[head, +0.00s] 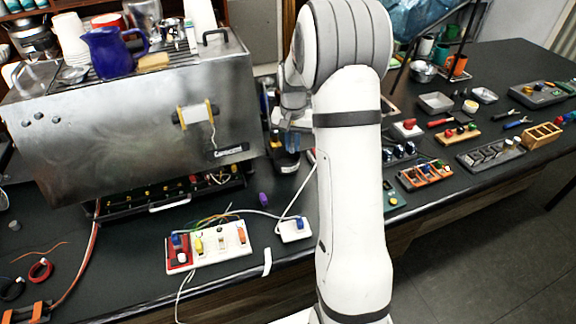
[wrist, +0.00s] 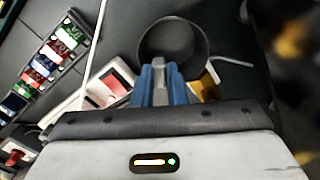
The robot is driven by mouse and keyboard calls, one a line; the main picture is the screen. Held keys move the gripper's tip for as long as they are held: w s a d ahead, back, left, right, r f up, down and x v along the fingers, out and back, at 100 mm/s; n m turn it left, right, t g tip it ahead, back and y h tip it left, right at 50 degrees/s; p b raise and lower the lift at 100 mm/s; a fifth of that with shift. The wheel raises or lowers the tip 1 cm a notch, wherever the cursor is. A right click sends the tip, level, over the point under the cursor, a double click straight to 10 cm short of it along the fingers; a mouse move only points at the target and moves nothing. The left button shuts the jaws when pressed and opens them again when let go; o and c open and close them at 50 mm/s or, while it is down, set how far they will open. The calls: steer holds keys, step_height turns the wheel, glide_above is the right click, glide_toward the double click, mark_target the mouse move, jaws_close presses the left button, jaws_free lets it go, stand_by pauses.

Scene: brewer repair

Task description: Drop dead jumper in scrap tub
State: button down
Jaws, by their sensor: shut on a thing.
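My gripper (wrist: 160,75) shows in the wrist view with its two blue fingers close together. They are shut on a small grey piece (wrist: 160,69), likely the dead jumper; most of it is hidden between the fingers. A dark round open tub (wrist: 143,44), likely the scrap tub, lies just beyond the fingertips, which overlap its near rim in the picture. I cannot tell the height between them. In the head view my gripper (head: 287,142) is partly hidden by my arm, beside the brewer's right side, with a dark object below it.
The steel brewer (head: 130,110) stands at left with a blue jug (head: 108,52) on top. A white board with coloured blocks (head: 222,258) and a small white box (head: 295,236) lie in front. Trays and parts fill the right bench. A white cable (wrist: 96,45) runs left of the tub.

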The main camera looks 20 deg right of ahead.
steer(key=shift+f, duration=0.15)
steer(key=c, duration=1.4)
jaws_free()
steer(key=shift+o, duration=0.2)
step_height(320, 180, up, 8)
steer(key=shift+f+b, duration=0.1)
steer(key=shift+b, duration=0.45)
steer(key=s+a+r+n+t, duration=0.1)
steer(key=s+a+r+n, duration=0.35)
steer(key=s, duration=0.75)
steer(key=s+a+n+t, duration=0.1)
steer(key=s+a, duration=0.2)
steer(key=s, duration=0.5)
steer(key=s+a+t, duration=0.1)
steer(key=s+a, duration=0.2)
steer(key=s, duration=0.5)
steer(key=shift+a+n, duration=0.35)
